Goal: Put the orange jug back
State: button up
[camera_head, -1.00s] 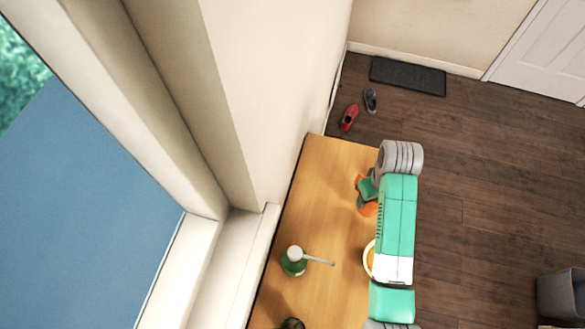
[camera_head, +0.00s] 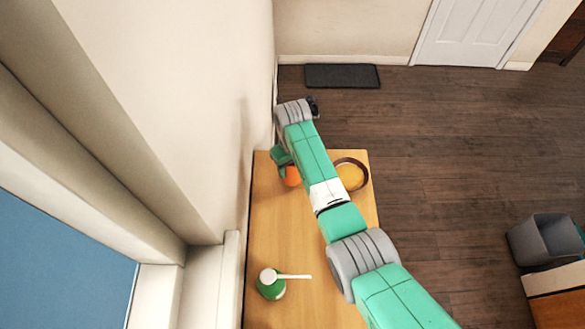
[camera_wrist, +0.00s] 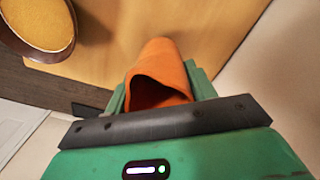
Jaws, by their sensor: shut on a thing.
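The orange jug (camera_head: 291,176) is at the far end of the wooden counter (camera_head: 270,215), close to the wall, and partly hidden by my arm. In the wrist view the jug (camera_wrist: 160,70) sits between the two green fingers, with its open mouth toward the camera. My gripper (camera_wrist: 160,90) is shut on the jug, and the gripper (camera_head: 284,162) shows only partly in the head view. I cannot tell whether the jug touches the counter.
A green soap bottle with a white pump (camera_head: 271,285) stands nearer, at the left. The wall (camera_head: 220,120) bounds the counter's left side. The counter between bottle and jug is clear.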

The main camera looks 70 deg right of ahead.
jog(key=shift+s+a+f, duration=0.1)
jog(key=shift+f, duration=0.7)
jog(key=shift+f, duration=0.15)
jog(key=o, duration=1.4)
notch_tip(320, 180, up, 12)
jog(key=shift+r+p, duration=0.15)
jog(key=shift+p, duration=0.8)
